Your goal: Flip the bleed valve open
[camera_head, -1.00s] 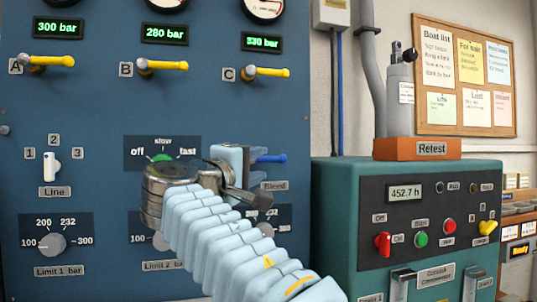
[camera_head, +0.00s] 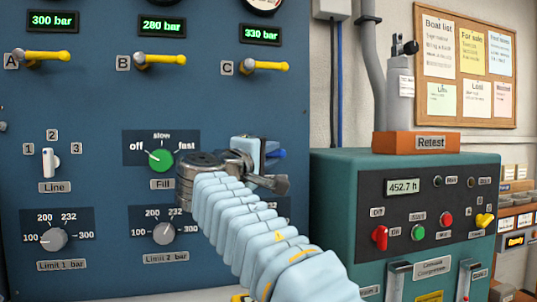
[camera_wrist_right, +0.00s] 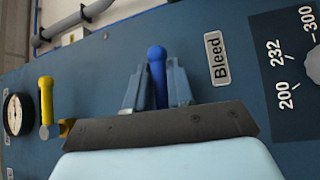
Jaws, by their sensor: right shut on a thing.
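The bleed valve is a blue lever (camera_head: 278,153) on the blue panel, mostly hidden by my right gripper (camera_head: 262,160) in the head view. In the right wrist view, the blue lever (camera_wrist_right: 157,60) stands between the two fingers of the right gripper (camera_wrist_right: 157,78), beside the Bleed label (camera_wrist_right: 216,60). The gripper is shut on it. The lever lies sideways, its free end toward the panel's right, parallel to the yellow lever (camera_wrist_right: 45,95). My left gripper is not in view.
Yellow levers A (camera_head: 48,55), B (camera_head: 160,60) and C (camera_head: 262,66) sit above. The Fill dial (camera_head: 160,159) and Limit 2 dial (camera_head: 163,234) are left of my right arm. A green compressor cabinet (camera_head: 340,190) stands close on the right.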

